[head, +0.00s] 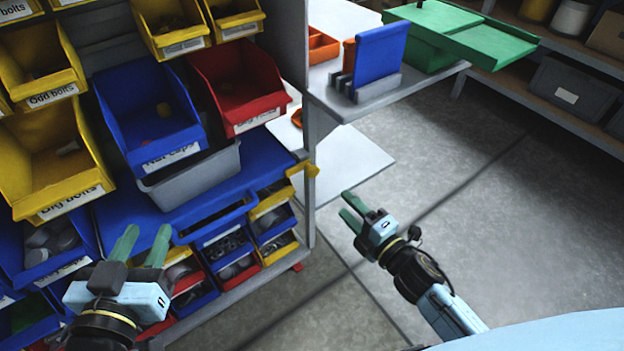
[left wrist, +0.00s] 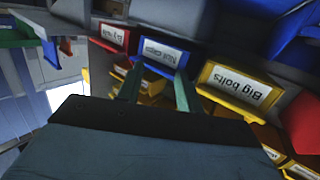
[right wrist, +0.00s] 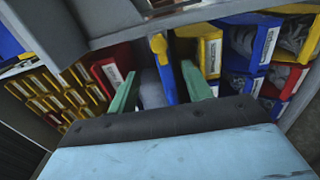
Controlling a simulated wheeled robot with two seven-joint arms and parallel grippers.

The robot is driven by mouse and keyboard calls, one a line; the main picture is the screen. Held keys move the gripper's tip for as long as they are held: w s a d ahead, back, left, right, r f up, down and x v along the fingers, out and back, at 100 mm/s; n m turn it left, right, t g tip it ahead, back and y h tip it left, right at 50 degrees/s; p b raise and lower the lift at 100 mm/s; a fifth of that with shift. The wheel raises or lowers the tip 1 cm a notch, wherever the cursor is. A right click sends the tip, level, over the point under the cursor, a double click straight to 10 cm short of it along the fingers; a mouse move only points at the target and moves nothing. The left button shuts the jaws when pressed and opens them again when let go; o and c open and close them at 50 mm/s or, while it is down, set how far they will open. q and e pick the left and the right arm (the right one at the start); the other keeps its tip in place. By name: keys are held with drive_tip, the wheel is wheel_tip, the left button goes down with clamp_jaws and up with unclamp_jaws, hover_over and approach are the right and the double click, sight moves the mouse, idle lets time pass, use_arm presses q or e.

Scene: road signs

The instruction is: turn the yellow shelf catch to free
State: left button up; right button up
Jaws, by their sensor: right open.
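The yellow shelf catch (head: 302,168) sits at the right end of the blue shelf (head: 225,190), on the grey upright. In the right wrist view a yellow piece that looks like the catch (right wrist: 158,45) shows ahead, between the lines of my fingers. My right gripper (head: 349,208) is open and empty, to the right of and below the catch in the head view, apart from it. It also shows in the right wrist view (right wrist: 160,87). My left gripper (head: 143,241) is open and empty in front of the lower bins at the left.
Blue (head: 150,115), red (head: 238,85) and yellow (head: 55,160) bins fill the rack. A grey tray (head: 190,178) rests on the blue shelf. A side table holds a blue panel in a grey stand (head: 370,88) and a green box (head: 430,50). Floor right of the rack is clear.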

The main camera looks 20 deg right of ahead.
sight(315, 173)
drive_tip(key=b+x, duration=0.2)
drive_tip(key=x, duration=0.5)
drive_tip(key=shift+w+a, duration=0.15)
drive_tip(key=shift+w, duration=0.2)
drive_tip(key=b+x, duration=0.1)
drive_tip(key=x, duration=0.3)
use_arm(q)
wheel_tip(315, 173, up, 11)
drive_tip(key=s+t+h, duration=0.2)
drive_tip(key=t, duration=0.6)
drive_tip(key=shift+s+d+h+b, duration=0.35)
drive_tip(key=shift+d+h+b, duration=0.05)
drive_tip(key=shift+d, duration=0.05)
use_arm(e)
drive_tip(key=shift+x, duration=0.85)
drive_tip(key=c, duration=0.9)
